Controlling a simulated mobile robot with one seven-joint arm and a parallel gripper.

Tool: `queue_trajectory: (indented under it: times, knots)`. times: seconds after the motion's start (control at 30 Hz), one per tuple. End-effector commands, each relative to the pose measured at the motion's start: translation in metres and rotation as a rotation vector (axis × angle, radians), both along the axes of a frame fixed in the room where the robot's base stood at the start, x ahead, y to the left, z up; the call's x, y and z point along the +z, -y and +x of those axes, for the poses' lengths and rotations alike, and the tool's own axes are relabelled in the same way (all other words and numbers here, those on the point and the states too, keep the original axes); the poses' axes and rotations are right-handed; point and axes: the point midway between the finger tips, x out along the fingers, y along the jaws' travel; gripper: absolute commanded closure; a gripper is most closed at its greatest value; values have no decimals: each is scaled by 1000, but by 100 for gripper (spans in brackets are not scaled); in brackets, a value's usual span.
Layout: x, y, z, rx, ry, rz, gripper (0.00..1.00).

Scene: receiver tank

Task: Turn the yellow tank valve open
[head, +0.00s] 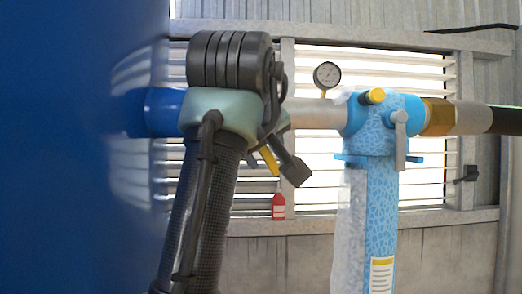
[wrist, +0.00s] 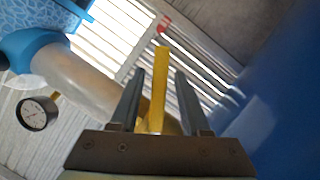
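The yellow valve lever (wrist: 160,85) stands between the two fingers of my gripper (wrist: 160,74) in the wrist view. A gap shows on each side of it, so the fingers are open around it and not closed on it. In the head view, part of the yellow lever (head: 269,161) shows beside my dark gripper (head: 284,163). The valve body is mostly hidden behind my wrist and gripper there. The lever's base meets the pipe (wrist: 90,85) near the gripper's palm in the wrist view. The blue tank (head: 75,150) fills the left of the head view.
A pressure gauge (head: 327,75) stands above the pipe. A blue filter housing (head: 381,190) with a grey lever (head: 400,138) and a yellow knob (head: 374,96) is to the right. A red tag (head: 278,206) hangs below my gripper. A louvred window is behind.

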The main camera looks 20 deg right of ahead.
Motion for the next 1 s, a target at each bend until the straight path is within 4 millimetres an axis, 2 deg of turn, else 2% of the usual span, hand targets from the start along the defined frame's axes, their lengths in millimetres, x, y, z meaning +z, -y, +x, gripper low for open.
queue_trajectory:
  times: [0.03, 0.23, 1.0]
  knots:
    - [0, 0, 0, 0, 0, 0, 65]
    - [1, 0, 0, 0, 0, 0, 100]
    - [1, 0, 0, 0, 1, -1, 100]
